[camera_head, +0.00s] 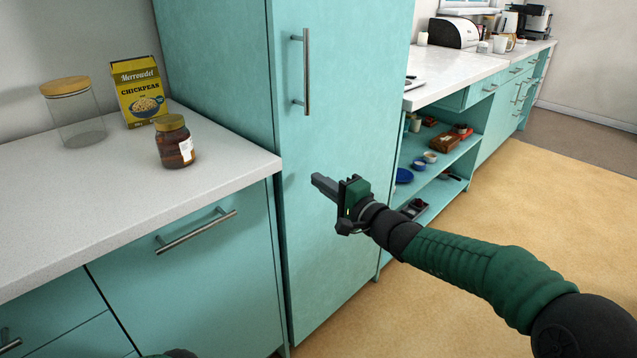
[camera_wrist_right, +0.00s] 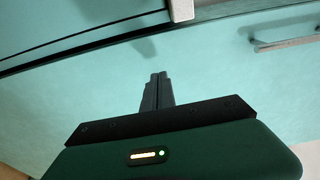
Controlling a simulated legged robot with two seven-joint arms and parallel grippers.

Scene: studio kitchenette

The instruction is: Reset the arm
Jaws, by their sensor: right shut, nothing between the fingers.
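My right arm (camera_head: 480,265) reaches in from the lower right of the head view. Its gripper (camera_head: 322,184) is shut and empty, in front of the tall teal cabinet door (camera_head: 340,130), below the door's vertical handle. In the right wrist view the two dark fingers (camera_wrist_right: 157,90) lie together with nothing between them, and teal panels are ahead of them. I cannot tell how far the fingertips are from the door. A small dark part at the bottom edge of the head view may be my left arm; the left gripper does not show.
A drawer handle (camera_head: 195,231) sticks out below. Open shelves (camera_head: 440,160) hold dishes at the right. The floor (camera_head: 540,190) there is clear.

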